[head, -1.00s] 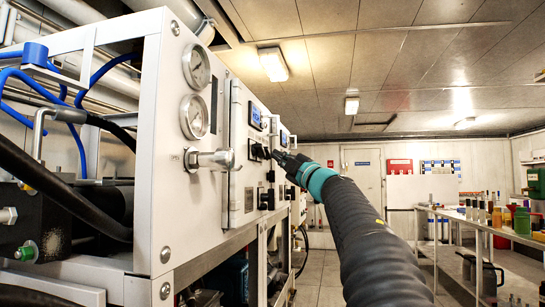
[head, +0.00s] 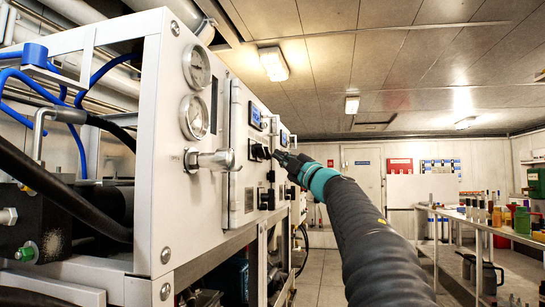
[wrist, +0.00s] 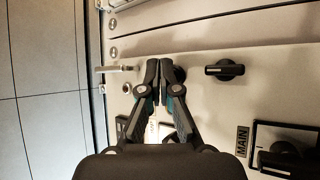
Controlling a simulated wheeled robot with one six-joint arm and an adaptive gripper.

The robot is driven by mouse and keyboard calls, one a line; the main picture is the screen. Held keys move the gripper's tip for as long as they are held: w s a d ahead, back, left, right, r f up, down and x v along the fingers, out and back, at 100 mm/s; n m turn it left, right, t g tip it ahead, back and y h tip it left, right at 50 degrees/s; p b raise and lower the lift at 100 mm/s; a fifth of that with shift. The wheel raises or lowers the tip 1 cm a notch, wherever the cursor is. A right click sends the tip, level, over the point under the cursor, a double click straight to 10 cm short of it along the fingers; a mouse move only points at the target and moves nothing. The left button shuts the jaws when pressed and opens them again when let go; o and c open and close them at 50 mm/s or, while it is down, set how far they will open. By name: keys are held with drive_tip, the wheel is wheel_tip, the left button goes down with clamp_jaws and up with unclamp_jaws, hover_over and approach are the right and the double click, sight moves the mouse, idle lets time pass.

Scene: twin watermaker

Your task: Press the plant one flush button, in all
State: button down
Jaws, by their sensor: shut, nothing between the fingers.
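My gripper (head: 279,156) reaches to the front of the white control panel (head: 236,107) in the head view. In the wrist view my gripper (wrist: 160,76) is shut and empty, its fingertips close together over the pale panel (wrist: 210,105). A dark round part (wrist: 180,74) shows just beside the right fingertip, mostly hidden by it. I cannot tell whether the fingertips touch anything. No label reading plant one flush is legible, and I cannot tell which part is that button.
A black rotary knob (wrist: 225,69) lies right of the fingers. A MAIN label (wrist: 242,141) and a black switch (wrist: 286,155) are lower right. A small round fitting (wrist: 127,88) and a metal handle (wrist: 116,69) are left. A bench with bottles (head: 470,216) stands right, across free floor.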

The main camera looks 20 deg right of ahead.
drive_tip(key=shift+s+d, duration=0.25)
drive_tip(key=shift+d, duration=0.1)
drive_tip(key=shift+s+d, duration=0.7)
drive_tip(key=shift+d, duration=0.35)
drive_tip(key=shift+s+d, duration=0.7)
drive_tip(key=shift+d, duration=0.35)
